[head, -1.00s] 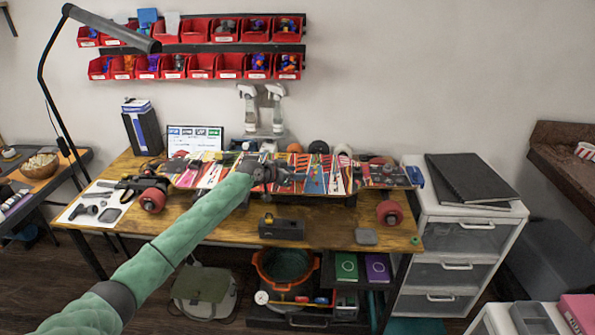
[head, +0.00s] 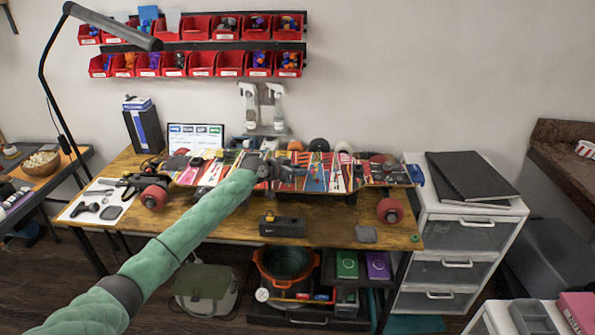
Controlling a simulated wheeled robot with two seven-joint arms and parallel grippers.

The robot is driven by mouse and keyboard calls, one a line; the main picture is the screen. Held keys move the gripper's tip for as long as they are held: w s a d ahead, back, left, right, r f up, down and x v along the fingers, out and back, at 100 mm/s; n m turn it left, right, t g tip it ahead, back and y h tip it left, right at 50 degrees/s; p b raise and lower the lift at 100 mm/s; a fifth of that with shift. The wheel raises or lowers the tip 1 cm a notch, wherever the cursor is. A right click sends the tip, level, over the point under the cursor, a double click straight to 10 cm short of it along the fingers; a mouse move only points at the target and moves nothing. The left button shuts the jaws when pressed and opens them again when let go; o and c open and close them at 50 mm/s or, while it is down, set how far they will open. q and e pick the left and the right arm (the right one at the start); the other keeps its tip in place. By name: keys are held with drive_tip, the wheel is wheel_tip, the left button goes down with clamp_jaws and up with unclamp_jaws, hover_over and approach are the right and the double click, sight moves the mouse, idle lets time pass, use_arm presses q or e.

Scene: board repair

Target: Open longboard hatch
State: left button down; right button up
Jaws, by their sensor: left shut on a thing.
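The longboard (head: 315,180) lies across the wooden workbench, its patterned red, white and dark face showing and its red wheels at both ends. My left arm reaches in from the lower left. My left gripper (head: 276,172) is at the middle of the board, shut on a part that I take to be the hatch. The gripper and wrist hide that part, so I cannot tell how far the hatch stands open. My right gripper is not in view.
A black box-like device (head: 282,227) and a grey square (head: 366,234) lie on the bench's front. A tool mat (head: 92,208) is at the left. White drawers (head: 462,235) stand at the right. A lamp (head: 110,26) overhangs the left.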

use_arm(q)
drive_tip(key=shift+r, duration=0.3)
drive_tip(key=w+r+g+p, duration=0.1)
drive_tip(key=w+r+n+g+p, duration=0.1)
drive_tip(key=r, duration=0.1)
drive_tip(key=w+r+n+g+y, duration=0.1)
drive_tip(key=r+g, duration=0.1)
drive_tip(key=shift+r+p, duration=0.15)
drive_tip(key=shift+p, duration=0.25)
drive_tip(key=shift+w+r+n+g, duration=0.5)
drive_tip(key=shift+w+g, duration=0.1)
drive_tip(key=shift+g, duration=0.1)
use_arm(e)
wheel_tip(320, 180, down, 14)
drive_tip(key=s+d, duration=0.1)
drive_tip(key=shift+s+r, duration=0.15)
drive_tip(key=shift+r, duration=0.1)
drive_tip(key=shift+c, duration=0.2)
